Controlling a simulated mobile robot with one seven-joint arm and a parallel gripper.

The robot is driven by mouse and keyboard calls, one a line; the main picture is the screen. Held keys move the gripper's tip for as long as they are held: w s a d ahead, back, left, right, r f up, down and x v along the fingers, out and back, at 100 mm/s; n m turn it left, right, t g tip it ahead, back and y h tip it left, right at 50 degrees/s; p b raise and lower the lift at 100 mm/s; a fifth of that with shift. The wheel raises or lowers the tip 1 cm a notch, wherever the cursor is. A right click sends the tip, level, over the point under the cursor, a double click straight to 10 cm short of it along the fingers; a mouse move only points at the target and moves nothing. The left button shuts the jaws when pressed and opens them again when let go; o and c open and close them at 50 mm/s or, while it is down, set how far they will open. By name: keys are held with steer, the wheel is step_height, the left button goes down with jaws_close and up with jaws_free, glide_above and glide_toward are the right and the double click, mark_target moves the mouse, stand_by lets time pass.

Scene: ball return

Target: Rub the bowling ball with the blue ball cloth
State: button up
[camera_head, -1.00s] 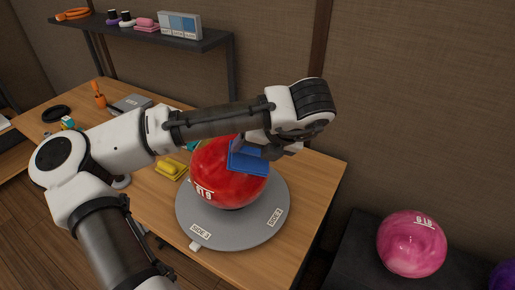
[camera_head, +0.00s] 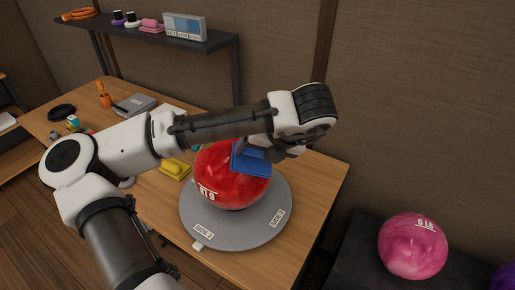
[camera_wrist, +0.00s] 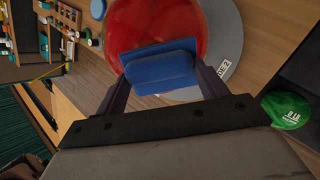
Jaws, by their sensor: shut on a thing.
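The red bowling ball (camera_head: 222,184), marked with white figures, sits on a round grey turntable (camera_head: 245,232) on the wooden table. My gripper (camera_head: 262,150) is shut on the blue ball cloth (camera_head: 249,160), a flat blue pad with a raised grip. The cloth lies over the upper right side of the ball and appears to touch it. In the wrist view the cloth (camera_wrist: 158,68) is between my two fingers, with the ball (camera_wrist: 135,22) right behind it. The face of the cloth against the ball is hidden.
A yellow object (camera_head: 175,169) lies left of the turntable. Orange and grey items stand farther back on the table. A pink ball (camera_head: 413,246) rests on a dark rack (camera_head: 362,250) at the right. A shelf (camera_head: 150,33) hangs behind.

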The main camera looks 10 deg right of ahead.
steer(key=shift+w+a+r+p, duration=0.55)
steer(key=shift+w+a+r, duration=0.1)
steer(key=shift+a, duration=0.1)
steer(key=shift+s+d+f, duration=0.7)
steer(key=shift+d+f, duration=0.1)
steer(key=shift+f, duration=0.05)
steer(key=shift+w+a+r+p, duration=0.5)
steer(key=shift+w+a+r, duration=0.2)
steer(key=shift+a+r, duration=0.15)
steer(key=p+v, duration=0.3)
steer(key=shift+r, duration=0.1)
steer(key=shift+v, duration=1.4)
steer(key=shift+d, duration=0.1)
steer(key=shift+v, duration=1.5)
